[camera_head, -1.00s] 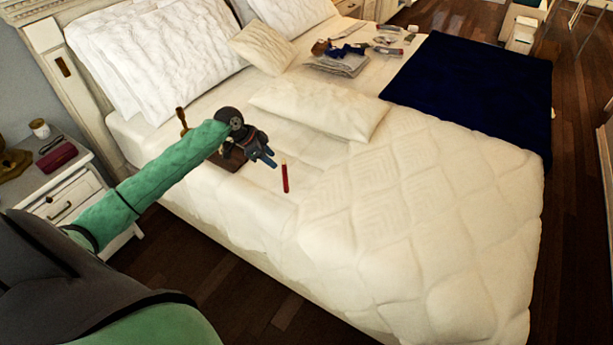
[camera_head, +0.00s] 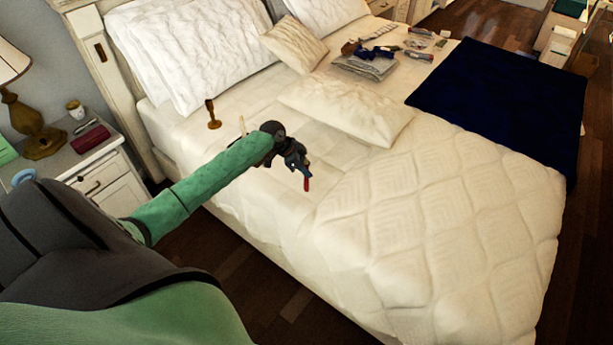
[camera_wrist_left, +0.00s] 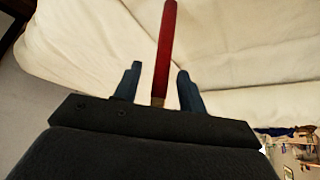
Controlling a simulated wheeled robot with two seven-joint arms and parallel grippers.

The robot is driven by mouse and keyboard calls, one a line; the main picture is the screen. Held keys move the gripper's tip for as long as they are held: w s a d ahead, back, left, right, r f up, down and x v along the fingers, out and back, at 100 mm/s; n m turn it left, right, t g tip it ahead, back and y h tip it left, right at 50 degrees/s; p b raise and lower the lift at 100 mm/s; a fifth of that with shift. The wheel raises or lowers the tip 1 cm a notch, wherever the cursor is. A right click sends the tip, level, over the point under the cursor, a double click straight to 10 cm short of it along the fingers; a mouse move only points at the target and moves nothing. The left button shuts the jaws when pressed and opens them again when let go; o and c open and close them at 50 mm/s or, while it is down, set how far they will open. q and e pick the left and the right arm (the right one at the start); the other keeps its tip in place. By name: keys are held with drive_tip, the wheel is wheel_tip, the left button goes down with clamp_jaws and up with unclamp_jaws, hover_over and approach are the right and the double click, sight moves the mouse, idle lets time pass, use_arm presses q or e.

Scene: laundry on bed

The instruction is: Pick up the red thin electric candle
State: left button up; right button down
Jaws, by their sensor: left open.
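The red thin electric candle (camera_head: 307,184) shows as a small red piece at the fingertips of my left gripper (camera_head: 304,168) over the bed; the rest is hidden by the gripper. In the left wrist view the red candle (camera_wrist_left: 166,45) stands lengthwise between the two blue fingers of my left gripper (camera_wrist_left: 158,78). Its lower end with a tan band lies between the fingers, with a visible gap on each side. The left gripper is open around it. My right gripper is not in view.
The white bed (camera_head: 440,200) has a pillow (camera_head: 345,110) behind the gripper. A brown candlestick (camera_head: 212,115) stands to its left, and a pale candle (camera_head: 242,125) shows behind my arm. A nightstand (camera_head: 105,165) is at the left. The quilt to the right is clear.

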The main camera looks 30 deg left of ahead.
use_arm(q)
drive_tip(key=shift+w+d+f, duration=0.1)
drive_tip(key=shift+f, duration=0.2)
clamp_jaws()
drive_tip(key=shift+r, duration=0.15)
